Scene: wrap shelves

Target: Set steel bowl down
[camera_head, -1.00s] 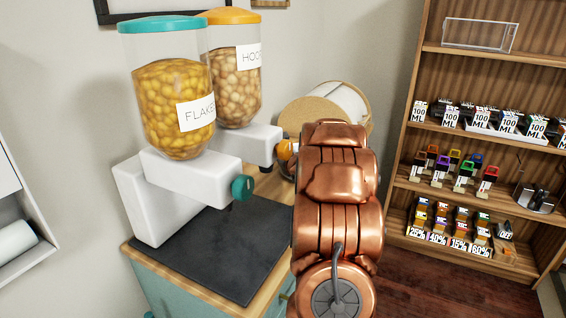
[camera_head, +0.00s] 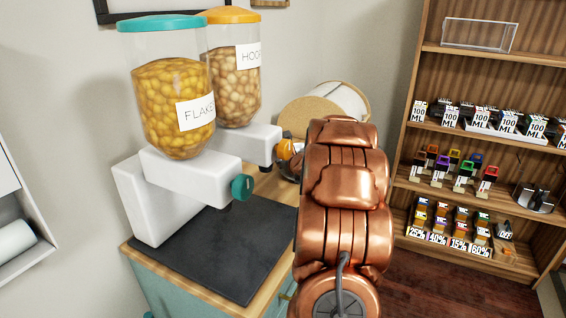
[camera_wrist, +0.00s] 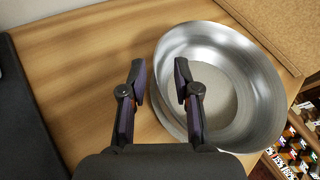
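The steel bowl (camera_wrist: 232,88) is shiny, round and empty. In the wrist view it appears upright on the wooden counter (camera_wrist: 75,85), close to the counter's right edge. My gripper (camera_wrist: 160,78) is open at the bowl's left rim. The right finger is over the inside of the bowl and the left finger is outside it. A gap shows on both sides of the rim, with no clear contact. In the head view my copper arm hides most of the bowl and the gripper.
A dark mat (camera_head: 225,250) lies under the flakes dispenser (camera_head: 172,110). The hoops dispenser (camera_head: 236,80) stands behind it. A cork-coloured board (camera_wrist: 270,30) borders the bowl at the upper right. A shelf unit (camera_head: 480,135) stands at the right. Bare counter lies left of the bowl.

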